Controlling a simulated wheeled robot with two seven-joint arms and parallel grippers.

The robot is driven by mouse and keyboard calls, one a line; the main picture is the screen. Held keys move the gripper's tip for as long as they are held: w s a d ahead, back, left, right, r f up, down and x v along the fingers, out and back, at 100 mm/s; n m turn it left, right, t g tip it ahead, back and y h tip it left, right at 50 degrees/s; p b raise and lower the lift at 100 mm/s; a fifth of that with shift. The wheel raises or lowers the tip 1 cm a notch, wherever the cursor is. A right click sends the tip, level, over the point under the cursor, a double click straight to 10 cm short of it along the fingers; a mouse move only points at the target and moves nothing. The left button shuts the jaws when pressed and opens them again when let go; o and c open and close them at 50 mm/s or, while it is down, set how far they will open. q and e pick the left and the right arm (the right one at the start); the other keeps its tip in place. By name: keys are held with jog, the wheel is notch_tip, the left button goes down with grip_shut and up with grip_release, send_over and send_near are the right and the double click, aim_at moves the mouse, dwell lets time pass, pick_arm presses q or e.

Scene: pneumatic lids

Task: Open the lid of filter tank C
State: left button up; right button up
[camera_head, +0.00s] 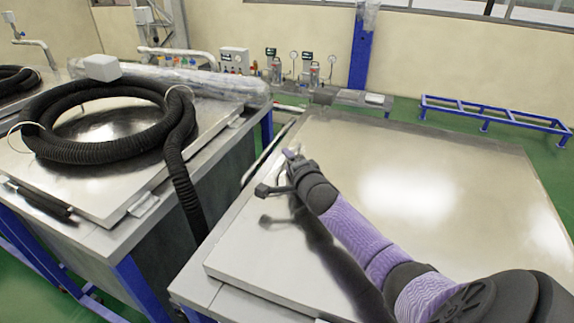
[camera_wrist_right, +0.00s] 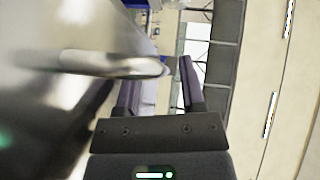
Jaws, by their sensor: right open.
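A large steel tank lid (camera_head: 420,185) lies flat and closed on the right tank. No label shows, so I cannot tell whether this is tank C. My right gripper (camera_head: 287,160) is over the lid's left part, near its left edge. In the right wrist view, its two purple fingers (camera_wrist_right: 160,85) are spread. A blurred metal bar (camera_wrist_right: 110,65), probably a lid handle, reaches from the left to the space between the fingertips. I cannot tell whether they touch. My left gripper is out of view.
A second tank with a flat lid (camera_head: 95,190) stands on the left, with a black corrugated hose (camera_head: 60,145) coiled on it and hanging into the gap. Gauges and valves (camera_head: 290,70) stand behind. A blue rack (camera_head: 490,112) is at the back right.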

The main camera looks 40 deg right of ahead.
jog(key=shift+w+d, duration=0.2)
jog(key=shift+w, duration=0.4)
grip_shut()
jog(key=shift+f, duration=0.1)
dwell(1.0)
